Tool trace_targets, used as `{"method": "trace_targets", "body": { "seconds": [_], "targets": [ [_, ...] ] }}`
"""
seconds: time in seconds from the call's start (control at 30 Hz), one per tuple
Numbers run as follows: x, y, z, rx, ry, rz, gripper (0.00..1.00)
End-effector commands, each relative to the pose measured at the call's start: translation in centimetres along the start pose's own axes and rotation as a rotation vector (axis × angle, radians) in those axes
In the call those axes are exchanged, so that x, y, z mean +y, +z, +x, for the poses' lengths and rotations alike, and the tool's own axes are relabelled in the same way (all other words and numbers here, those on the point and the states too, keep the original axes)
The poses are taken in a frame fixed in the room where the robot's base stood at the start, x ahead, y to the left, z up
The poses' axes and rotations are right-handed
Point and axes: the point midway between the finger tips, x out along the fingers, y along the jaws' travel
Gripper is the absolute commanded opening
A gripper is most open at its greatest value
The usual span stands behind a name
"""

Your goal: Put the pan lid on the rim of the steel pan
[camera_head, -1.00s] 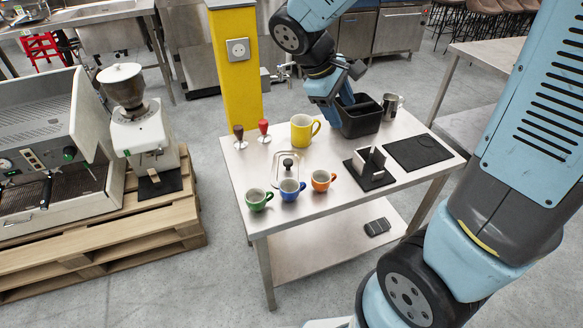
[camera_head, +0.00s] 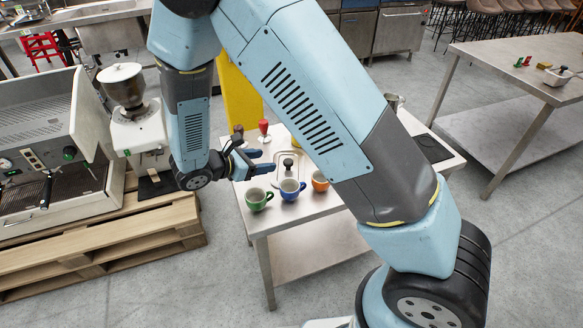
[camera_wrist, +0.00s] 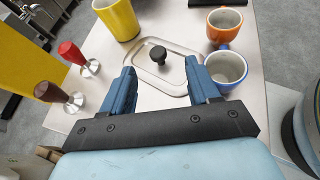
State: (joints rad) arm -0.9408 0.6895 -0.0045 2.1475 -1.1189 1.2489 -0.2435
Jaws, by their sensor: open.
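The pan lid (camera_wrist: 176,80) is a flat, rounded rectangular metal plate with a black knob (camera_wrist: 157,55) on top. It lies on the steel table and also shows in the head view, its knob (camera_head: 288,163) upright. My gripper (camera_wrist: 160,68) is open and empty. In the wrist view its blue fingers straddle the knob's direction, with the knob showing between and beyond the tips. In the head view my gripper (camera_head: 267,161) is just left of the knob. A small pale pan-like container (camera_head: 558,77) stands on the right table; I cannot tell whether it is the steel pan.
A blue cup (camera_wrist: 228,70) stands close to my right finger, with an orange cup (camera_wrist: 223,25) beyond. A yellow mug (camera_wrist: 118,18) and red (camera_wrist: 72,53) and brown (camera_wrist: 52,92) handled tampers stand left. A green cup (camera_head: 257,199) is near the table's front edge.

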Motion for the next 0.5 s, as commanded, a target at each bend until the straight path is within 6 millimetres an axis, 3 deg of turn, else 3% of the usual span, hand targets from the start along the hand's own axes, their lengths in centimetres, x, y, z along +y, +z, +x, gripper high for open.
{"method": "trace_targets", "body": {
  "seconds": [0.1, 0.27, 0.5],
  "targets": [
    [0.4, -2.0, -0.4, -0.029, 0.042, -0.059, 0.6],
    [0.6, -2.9, -0.2, -0.044, 0.063, -0.089, 0.6],
    [0.8, -2.7, 3.4, -0.045, 0.062, -0.09, 0.6]
  ]
}}
